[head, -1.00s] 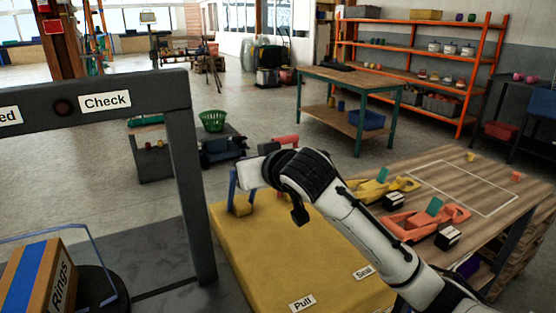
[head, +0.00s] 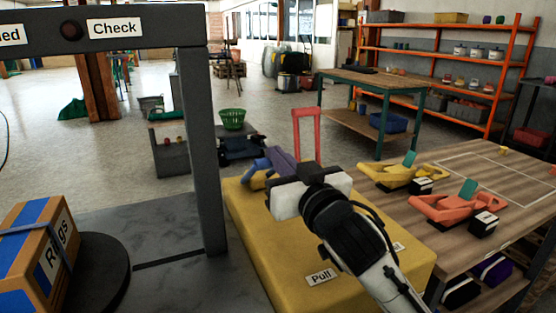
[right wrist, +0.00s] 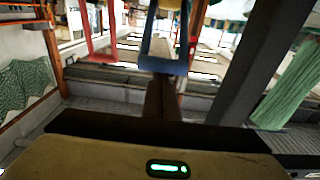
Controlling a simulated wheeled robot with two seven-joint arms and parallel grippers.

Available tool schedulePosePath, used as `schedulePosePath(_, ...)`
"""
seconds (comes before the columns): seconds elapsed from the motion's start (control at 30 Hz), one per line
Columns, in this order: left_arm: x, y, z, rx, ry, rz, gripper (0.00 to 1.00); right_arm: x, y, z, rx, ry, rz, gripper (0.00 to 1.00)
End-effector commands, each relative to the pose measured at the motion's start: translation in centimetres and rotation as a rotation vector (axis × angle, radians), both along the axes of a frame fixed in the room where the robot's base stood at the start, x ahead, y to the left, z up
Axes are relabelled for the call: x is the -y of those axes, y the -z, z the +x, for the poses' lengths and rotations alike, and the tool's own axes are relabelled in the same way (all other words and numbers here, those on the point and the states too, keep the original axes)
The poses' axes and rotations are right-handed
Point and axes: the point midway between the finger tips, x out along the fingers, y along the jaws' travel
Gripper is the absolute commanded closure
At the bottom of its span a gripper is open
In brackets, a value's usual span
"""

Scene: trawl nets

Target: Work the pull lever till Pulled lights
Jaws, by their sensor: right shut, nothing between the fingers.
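My right gripper (head: 303,174) is shut and empty over the yellow box (head: 262,250), whose front label reads "Pull" (head: 320,277). The blue lever (head: 280,161), in line with that label, leans over just beyond the gripper. In the right wrist view its blue crossbar (right wrist: 163,66) shows close beyond the dark shut fingers (right wrist: 162,98); I cannot tell whether they touch. A red lever (head: 307,125) stands upright; it also shows in the right wrist view (right wrist: 98,50). A lamp (head: 72,30) beside the "Check" label is dark. My left gripper is out of view.
A grey frame post (head: 200,150) stands left of the box. A "Rings" carton (head: 25,245) is at the left, by a black round base (head: 98,275). A wooden table (head: 450,165) at the right holds yellow (head: 395,174) and coral (head: 445,207) clamp-like tools.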

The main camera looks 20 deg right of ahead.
Motion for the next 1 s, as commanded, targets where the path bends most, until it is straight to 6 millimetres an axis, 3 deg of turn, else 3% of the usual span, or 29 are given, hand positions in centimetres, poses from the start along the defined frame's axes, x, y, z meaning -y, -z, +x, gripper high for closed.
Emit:
schedulePosePath(0.03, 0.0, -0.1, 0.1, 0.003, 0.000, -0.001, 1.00, 0.0, 0.8, 0.1, -0.019, 0.002, -0.001, 1.00)
schedulePosePath(0.43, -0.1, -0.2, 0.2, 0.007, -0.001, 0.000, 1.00, 0.0, 1.0, -0.7, -0.023, 0.000, -0.001, 1.00)
schedulePosePath(0.8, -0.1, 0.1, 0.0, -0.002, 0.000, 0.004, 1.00, 0.6, 0.8, -7.7, -0.009, -0.001, 0.000, 1.00)
schedulePosePath(1.0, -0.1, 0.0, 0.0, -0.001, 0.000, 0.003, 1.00, 0.8, 0.8, -9.9, -0.005, 0.000, 0.000, 1.00)
